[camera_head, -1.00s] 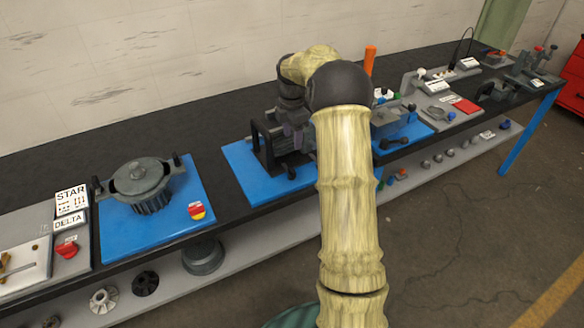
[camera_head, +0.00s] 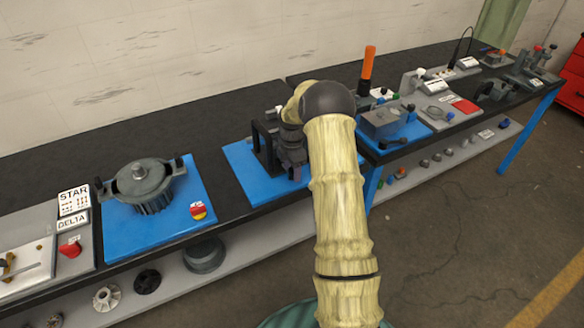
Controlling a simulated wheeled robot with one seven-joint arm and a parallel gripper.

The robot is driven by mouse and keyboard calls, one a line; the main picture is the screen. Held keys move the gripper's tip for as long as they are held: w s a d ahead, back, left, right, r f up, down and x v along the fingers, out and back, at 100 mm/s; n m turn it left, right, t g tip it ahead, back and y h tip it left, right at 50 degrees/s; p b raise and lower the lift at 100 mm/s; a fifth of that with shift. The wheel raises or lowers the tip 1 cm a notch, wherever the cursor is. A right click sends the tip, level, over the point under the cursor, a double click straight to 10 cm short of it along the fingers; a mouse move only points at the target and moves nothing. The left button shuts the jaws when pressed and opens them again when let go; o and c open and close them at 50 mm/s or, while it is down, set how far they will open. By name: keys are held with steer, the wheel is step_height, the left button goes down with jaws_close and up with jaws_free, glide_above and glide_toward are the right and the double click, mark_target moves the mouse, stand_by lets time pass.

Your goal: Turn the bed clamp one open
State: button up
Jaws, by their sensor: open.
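The bed clamps cannot be told apart for sure at this size. A black bracket-like frame (camera_head: 262,148) stands on a blue base plate (camera_head: 240,160) at the middle of the bench, and dark machine parts beside it are partly hidden by my arm. My gripper (camera_head: 292,162), dark and pointing down, is over the right part of this plate, just right of the black frame. Its jaws are open. The fingertips blend with the dark parts, so I cannot tell whether they touch anything.
An orange post (camera_head: 367,68) and a grey box (camera_head: 381,122) stand to the right. Below is a grey shelf (camera_head: 240,250) with parts.

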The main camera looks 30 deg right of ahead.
steer(key=shift+c, duration=0.4)
steer(key=c, duration=0.9)
steer(key=shift+m, duration=0.4)
steer(key=m, duration=0.4)
steer(key=shift+a, duration=0.1)
steer(key=m, duration=0.4)
steer(key=shift+w+m, duration=0.1)
steer(key=shift+m, duration=0.3)
steer(key=m, duration=0.4)
steer(key=shift+w+a, duration=0.1)
steer(key=shift+a, duration=0.05)
steer(key=shift+w+r+m, duration=0.1)
steer(key=shift+m, duration=2.1)
